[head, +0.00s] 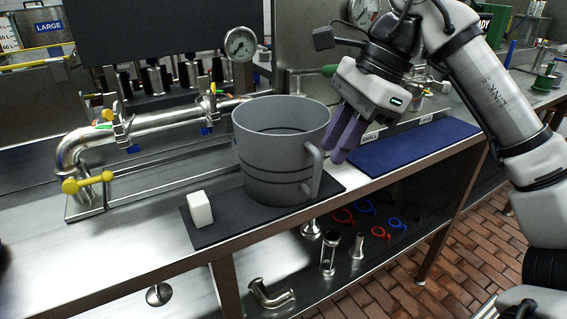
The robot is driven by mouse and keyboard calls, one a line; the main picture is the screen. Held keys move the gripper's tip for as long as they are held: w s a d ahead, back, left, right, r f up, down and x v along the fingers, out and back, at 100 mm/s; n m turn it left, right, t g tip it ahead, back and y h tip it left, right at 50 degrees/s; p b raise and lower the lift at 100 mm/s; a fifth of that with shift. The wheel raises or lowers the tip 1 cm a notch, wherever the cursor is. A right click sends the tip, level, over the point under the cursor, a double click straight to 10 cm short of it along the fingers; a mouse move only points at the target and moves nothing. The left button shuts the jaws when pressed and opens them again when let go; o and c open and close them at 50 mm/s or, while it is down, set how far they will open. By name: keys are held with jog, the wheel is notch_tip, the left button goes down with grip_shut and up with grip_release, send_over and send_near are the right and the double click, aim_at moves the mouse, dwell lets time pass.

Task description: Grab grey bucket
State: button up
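The grey bucket (272,155) stands upright on a dark mat on the steel bench, with its open top facing up. Its handle (315,168) is on the right side, towards me. My gripper (335,149) is just right of the bucket's rim and points down and to the left. Its two purple fingers look a little apart, with nothing visible between them. The fingertips are close to the upper part of the handle; I cannot tell whether they touch the bucket.
A white block (200,209) sits on the dark mat (222,233) left of the bucket. A steel pipe with a yellow-handled valve (90,183) runs behind and left. A blue mat (420,143) lies at right. Pipe fittings and clamps lie on the shelf below.

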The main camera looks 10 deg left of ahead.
aim_at(287, 155)
jog(key=x, duration=0.5)
jog(key=shift+s+a+b, duration=0.15)
jog(key=shift+s+b, duration=0.1)
jog(key=shift+b, duration=0.05)
grip_shut()
